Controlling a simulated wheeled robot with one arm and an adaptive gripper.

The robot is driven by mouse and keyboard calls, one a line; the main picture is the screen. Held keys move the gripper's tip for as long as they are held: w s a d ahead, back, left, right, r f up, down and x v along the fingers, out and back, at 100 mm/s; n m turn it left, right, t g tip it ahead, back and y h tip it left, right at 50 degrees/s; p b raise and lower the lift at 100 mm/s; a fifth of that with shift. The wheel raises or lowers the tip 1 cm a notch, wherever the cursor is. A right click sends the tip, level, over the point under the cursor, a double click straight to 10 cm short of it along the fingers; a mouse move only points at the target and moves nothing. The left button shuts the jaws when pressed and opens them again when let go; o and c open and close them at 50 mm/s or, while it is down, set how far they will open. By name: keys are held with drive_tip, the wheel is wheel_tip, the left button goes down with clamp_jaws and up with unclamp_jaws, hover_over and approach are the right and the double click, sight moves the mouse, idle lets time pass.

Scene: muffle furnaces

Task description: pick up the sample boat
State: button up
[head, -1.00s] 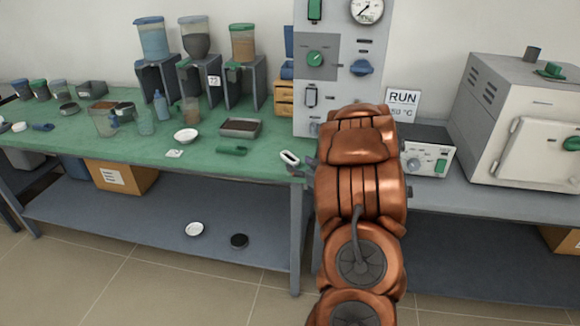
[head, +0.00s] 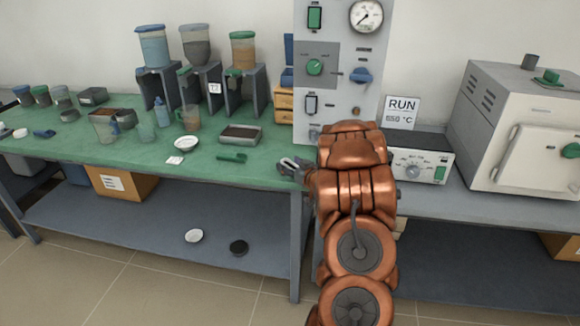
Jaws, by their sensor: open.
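My gripper (head: 288,164) is at the front right corner of the green bench top (head: 130,165), small in view, with its grey fingers pointing left and apart. A small pale, elongated piece shows at the fingers; I cannot tell whether it is the sample boat or part of my gripper. No sample boat can be made out for certain elsewhere. My copper-coloured arm hides the bench's right end and part of the grey control panel.
A green scoop (head: 231,157), a tray of dark material (head: 240,134) and a white dish (head: 187,142) lie left of my gripper. The panel (head: 337,45) stands behind. A furnace (head: 520,125) and a control box (head: 420,158) are at right.

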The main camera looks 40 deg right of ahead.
drive_tip(key=shift+w, duration=0.1)
clamp_jaws()
idle(0.5)
drive_tip(key=shift+r, duration=0.1)
drive_tip(key=shift+r, duration=0.5)
drive_tip(key=shift+s+r, duration=0.2)
drive_tip(key=shift+s, duration=0.05)
drive_tip(key=f+b+v, duration=0.1)
drive_tip(key=f+v, duration=0.1)
drive_tip(key=v, duration=1.5)
drive_tip(key=shift+s+a+f+b, duration=0.15)
drive_tip(key=shift+s+f+b, duration=0.2)
drive_tip(key=shift+b, duration=0.05)
